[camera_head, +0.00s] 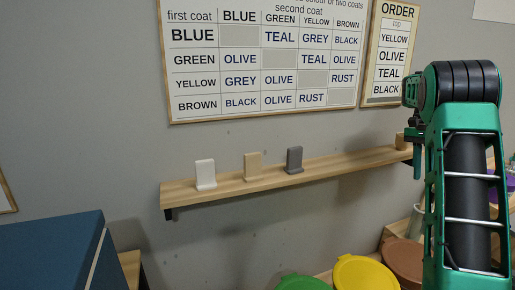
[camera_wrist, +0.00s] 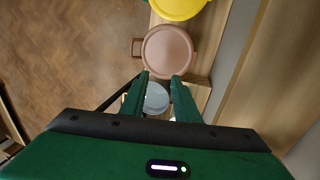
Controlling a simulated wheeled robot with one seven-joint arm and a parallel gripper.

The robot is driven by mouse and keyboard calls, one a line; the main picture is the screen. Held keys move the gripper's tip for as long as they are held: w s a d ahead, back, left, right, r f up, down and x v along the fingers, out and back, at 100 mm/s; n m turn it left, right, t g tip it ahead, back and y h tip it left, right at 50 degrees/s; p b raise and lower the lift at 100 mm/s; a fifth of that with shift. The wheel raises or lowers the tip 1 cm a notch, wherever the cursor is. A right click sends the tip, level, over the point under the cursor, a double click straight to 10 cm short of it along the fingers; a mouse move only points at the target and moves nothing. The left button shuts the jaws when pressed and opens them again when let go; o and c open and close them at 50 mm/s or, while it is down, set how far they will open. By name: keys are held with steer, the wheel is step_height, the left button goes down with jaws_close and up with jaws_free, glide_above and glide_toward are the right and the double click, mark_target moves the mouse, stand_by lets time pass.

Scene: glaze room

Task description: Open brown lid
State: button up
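The brown lid (camera_wrist: 167,50) shows in the wrist view as a round brown top just beyond my fingertips. In the head view the brown lid (camera_head: 404,258) is at the lower right, partly hidden behind my arm. My gripper (camera_wrist: 159,77) is open, with its two green fingers apart and nothing seen between them but a pale round thing (camera_wrist: 156,98) further below. In the wrist view the fingertips overlap the near edge of the lid; I cannot tell the height between them.
A yellow lid (camera_head: 364,273) and a green lid (camera_head: 303,283) lie left of the brown one. A wooden wall shelf (camera_head: 230,190) holds white, tan and grey tiles. A colour chart (camera_head: 265,55) and an order board (camera_head: 388,50) hang above. A blue box-like thing (camera_head: 50,255) stands lower left.

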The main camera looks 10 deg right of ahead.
steer(key=s+a+f+n+t, duration=0.1)
steer(key=s+a+n, duration=0.6)
steer(key=s+a, duration=1.4)
steer(key=s, duration=0.3)
steer(key=shift+a+f+n+t, duration=0.15)
steer(key=shift+a+n+t, duration=0.15)
steer(key=shift+t, duration=0.1)
steer(key=s+a+f, duration=0.1)
steer(key=s+a, duration=0.1)
steer(key=s+a+f+n, duration=0.1)
steer(key=s+a+f, duration=0.1)
steer(key=s, duration=0.1)
steer(key=s+a+f+n, duration=0.1)
steer(key=s+a+f, duration=0.1)
steer(key=shift+s+a+t+y, duration=0.2)
steer(key=shift+t+y, duration=0.1)
steer(key=c, duration=0.3)
steer(key=shift+s+a+f, duration=0.1)
steer(key=shift+s+f, duration=0.05)
steer(key=shift+f, duration=0.05)
jaws_close()
